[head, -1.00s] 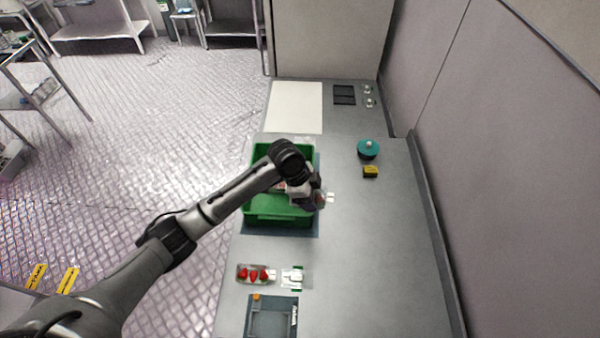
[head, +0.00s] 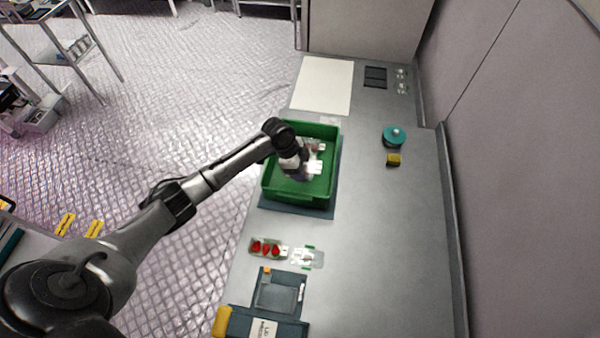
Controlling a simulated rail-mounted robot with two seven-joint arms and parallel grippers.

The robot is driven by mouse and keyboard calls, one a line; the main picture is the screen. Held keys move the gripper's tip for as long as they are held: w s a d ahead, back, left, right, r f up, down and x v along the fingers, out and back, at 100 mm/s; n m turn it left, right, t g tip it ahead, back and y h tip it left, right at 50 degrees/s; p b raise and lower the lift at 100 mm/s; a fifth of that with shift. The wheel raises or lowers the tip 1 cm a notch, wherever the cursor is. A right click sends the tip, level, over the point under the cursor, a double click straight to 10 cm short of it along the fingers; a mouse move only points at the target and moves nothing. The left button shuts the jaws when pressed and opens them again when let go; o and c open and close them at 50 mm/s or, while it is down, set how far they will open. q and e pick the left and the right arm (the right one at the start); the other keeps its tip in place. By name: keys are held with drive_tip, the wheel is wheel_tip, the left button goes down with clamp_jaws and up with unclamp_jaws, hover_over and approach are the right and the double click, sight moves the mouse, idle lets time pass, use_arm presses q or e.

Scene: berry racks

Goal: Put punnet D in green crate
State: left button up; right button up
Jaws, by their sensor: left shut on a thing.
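The green crate (head: 284,192) stands on a dark mat on the bench, open at the top. My left gripper (head: 313,165) is over and partly inside the crate, toward its right side. It is shut on a punnet (head: 315,146), which is pale and clear with a little red showing. The wrist hides much of the punnet, and I cannot read a letter on it or tell whether it touches the crate floor. My right gripper is not in view.
A punnet of red strawberries (head: 258,254) and a clear lid-like piece (head: 310,257) lie in front of the crate. A dark device (head: 279,291) stands nearer. A teal round object (head: 393,136) and a yellow block (head: 393,160) sit right.

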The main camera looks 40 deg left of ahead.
use_arm(q)
drive_tip(key=shift+a+f, duration=0.2)
drive_tip(key=shift+f, duration=1.9)
drive_tip(key=shift+f, duration=0.2)
drive_tip(key=shift+f, duration=0.35)
drive_tip(key=shift+f, duration=0.1)
drive_tip(key=o, duration=1)
drive_tip(key=shift+c, duration=0.2)
